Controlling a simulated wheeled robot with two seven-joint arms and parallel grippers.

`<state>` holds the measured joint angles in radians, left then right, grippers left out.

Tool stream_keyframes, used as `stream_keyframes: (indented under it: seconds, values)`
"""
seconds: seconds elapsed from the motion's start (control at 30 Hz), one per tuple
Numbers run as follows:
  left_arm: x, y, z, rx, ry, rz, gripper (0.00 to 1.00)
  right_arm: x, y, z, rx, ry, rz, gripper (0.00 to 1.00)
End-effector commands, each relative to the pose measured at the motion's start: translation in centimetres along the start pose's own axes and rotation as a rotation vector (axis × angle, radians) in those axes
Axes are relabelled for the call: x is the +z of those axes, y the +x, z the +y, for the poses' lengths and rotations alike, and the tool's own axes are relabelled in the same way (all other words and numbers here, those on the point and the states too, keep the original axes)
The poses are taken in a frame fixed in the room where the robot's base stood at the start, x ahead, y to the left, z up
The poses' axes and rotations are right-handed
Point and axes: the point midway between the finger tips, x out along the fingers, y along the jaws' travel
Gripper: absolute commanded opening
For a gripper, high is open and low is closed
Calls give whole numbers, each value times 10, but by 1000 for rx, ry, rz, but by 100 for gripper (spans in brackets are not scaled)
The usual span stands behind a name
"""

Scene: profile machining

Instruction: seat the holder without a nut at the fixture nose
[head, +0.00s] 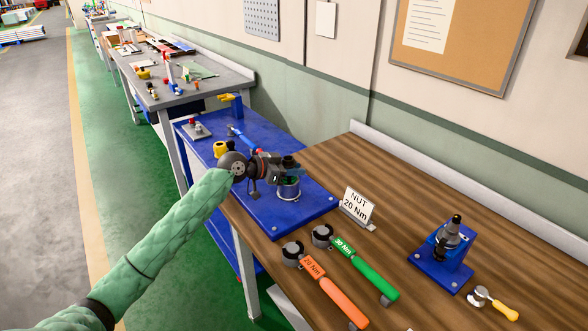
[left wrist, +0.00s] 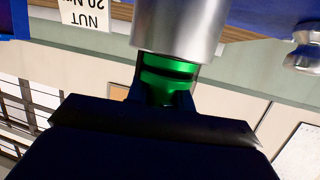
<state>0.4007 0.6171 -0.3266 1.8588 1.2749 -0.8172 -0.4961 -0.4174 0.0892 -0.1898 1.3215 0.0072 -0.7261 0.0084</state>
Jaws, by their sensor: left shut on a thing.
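My left gripper (head: 289,176) is over the blue plate at the near end of the blue bench. It is shut on a green-banded holder (left wrist: 168,82), which also shows as a little green in the head view (head: 291,180). The holder is upright, in line with a silver cylinder (left wrist: 178,25) that stands on the blue plate (head: 289,190). The green part meets the silver rim; I cannot tell how deep it sits. The gripper hides the holder's top, so no nut can be made out. My right gripper is not in view.
On the wooden table are a "NUT 20 Nm" sign (head: 357,205), an orange wrench (head: 331,292), a green wrench (head: 362,268), a blue stand with a dark tool (head: 447,245) and a yellow-handled tool (head: 497,303). A yellow object (head: 220,149) is behind my wrist.

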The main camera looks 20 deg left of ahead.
Motion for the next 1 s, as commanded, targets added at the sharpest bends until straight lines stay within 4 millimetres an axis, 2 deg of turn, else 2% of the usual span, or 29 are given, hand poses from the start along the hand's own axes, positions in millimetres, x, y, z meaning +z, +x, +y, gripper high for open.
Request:
stream_keyframes:
  seconds: [0.07,0.1,0.2,0.23,0.57,0.73,1.0]
  values:
    - [-1,0,0,0,0,1,0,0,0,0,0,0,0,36]
    - [-1,0,0,0,0,1,27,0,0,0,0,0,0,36]
    - [-1,0,0,0,0,1,47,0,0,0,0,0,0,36]
    - [-1,0,0,0,0,1,49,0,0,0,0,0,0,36]
    - [1,-2,0,0,0,-1,49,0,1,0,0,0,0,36]
    - [3,-19,-1,-2,3,-1,49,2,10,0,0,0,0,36]
    - [3,-58,0,-1,1,-1,49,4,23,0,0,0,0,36]
